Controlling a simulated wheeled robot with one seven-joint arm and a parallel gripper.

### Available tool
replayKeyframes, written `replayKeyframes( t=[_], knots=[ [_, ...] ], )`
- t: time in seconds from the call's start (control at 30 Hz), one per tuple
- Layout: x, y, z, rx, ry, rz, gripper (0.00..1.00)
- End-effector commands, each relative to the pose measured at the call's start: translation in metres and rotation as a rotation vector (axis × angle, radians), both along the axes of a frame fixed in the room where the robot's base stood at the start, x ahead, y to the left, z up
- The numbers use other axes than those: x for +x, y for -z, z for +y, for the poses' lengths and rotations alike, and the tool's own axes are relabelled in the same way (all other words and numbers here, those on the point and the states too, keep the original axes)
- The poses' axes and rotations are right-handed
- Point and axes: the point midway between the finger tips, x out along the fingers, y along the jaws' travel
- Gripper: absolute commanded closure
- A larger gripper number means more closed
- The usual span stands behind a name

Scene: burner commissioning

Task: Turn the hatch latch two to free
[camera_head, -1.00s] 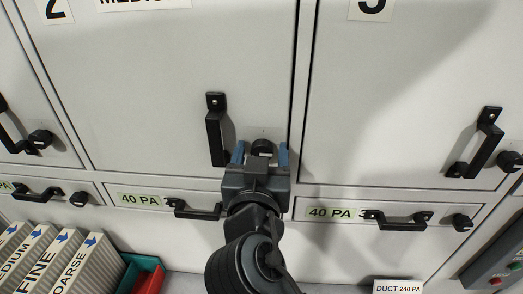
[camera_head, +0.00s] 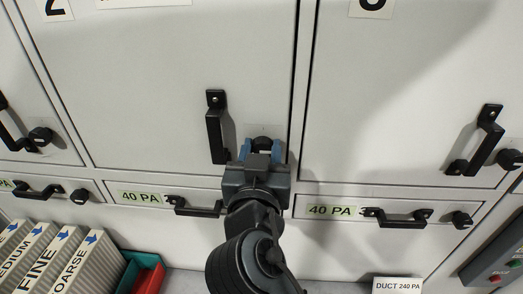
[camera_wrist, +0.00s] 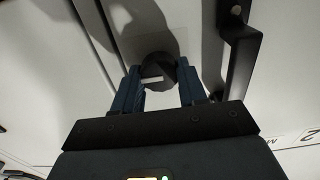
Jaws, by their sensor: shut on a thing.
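Hatch two (camera_head: 170,75) is the large grey panel with the "2" label at its upper left and a black bar handle (camera_head: 216,128). Its latch (camera_head: 263,143) is a round black knob to the right of that handle, near the hatch's lower right corner. My gripper (camera_head: 262,150) is shut on this latch, one blue finger on each side. In the wrist view, the latch (camera_wrist: 158,68) shows between the fingertips with a pale mark on its face. The fingers and palm hide part of it.
The handle (camera_wrist: 238,50) stands close beside the fingers in the wrist view. Hatch three (camera_head: 400,80) is to the right. Below are drawers labelled 40 PA (camera_head: 140,197), filter boxes (camera_head: 45,255) and a red-and-green bin (camera_head: 143,272).

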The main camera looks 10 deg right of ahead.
Motion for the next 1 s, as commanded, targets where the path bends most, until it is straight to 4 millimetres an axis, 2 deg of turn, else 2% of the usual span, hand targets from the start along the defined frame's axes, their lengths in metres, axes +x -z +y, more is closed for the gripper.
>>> replayKeyframes(
  t=[0.37,1.0],
  knots=[
    [0.0001,-0.0006,0.0007,-0.16,0.0,0.031,0.89],
    [0.0003,-0.0007,0.0027,-0.746,-0.002,0.147,0.89]
  ],
)
